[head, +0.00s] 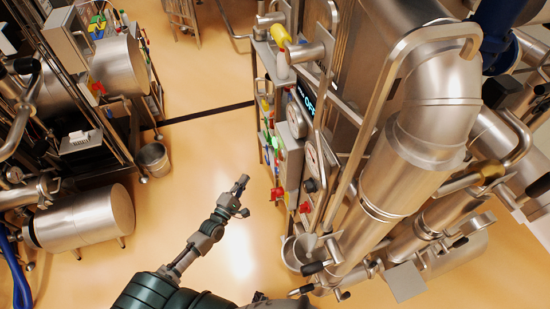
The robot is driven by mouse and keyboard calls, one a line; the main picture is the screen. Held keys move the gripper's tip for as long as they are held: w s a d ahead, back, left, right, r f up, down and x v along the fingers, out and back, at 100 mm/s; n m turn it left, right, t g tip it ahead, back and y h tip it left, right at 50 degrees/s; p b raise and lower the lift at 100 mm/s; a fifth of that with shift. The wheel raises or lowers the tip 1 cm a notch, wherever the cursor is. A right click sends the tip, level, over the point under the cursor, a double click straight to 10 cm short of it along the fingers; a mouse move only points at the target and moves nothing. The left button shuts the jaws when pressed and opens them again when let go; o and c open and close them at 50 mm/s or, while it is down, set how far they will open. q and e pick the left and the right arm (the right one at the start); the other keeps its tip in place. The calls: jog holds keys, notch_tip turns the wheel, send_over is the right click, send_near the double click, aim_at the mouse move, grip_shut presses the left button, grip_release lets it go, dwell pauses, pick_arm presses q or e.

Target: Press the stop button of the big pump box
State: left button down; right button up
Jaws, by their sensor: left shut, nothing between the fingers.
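My left gripper (241,184) is shut and empty, held over the open floor in the middle of the head view. It points up and to the right in the picture, apart from the machine. To its right, a steel panel on the machine's side carries a red knob-like part (304,208) and a dark knob (310,185). A grey box (291,152) is mounted just above them. The panel is seen at a steep angle, so I cannot tell which part is the stop button. My right gripper is not in view.
A large bent steel pipe (390,175) and a handrail-like tube stand right of the panel. A red valve handle (277,193) sticks out at the machine's left edge. A steel tank (80,215) and a bucket (154,158) stand at left. The tan floor (190,210) between is clear.

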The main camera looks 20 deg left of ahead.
aim_at(276, 163)
pick_arm(q)
jog(key=r, duration=0.1)
jog(key=r+n, duration=0.1)
jog(key=r, duration=0.1)
jog(key=r+n+t, duration=0.1)
jog(key=shift+w+a+r, duration=0.15)
jog(key=shift+a, duration=0.1)
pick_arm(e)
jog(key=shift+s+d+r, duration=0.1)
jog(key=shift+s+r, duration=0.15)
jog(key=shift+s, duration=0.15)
pick_arm(q)
jog(key=w+d, duration=0.5)
jog(key=d, duration=0.2)
jog(key=shift+w+p, duration=0.15)
jog(key=shift+p, duration=0.15)
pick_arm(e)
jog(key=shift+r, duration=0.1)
pick_arm(q)
jog(key=shift+d, duration=0.1)
dwell(0.7)
jog(key=shift+w+d, duration=0.2)
jog(key=shift+d, duration=0.1)
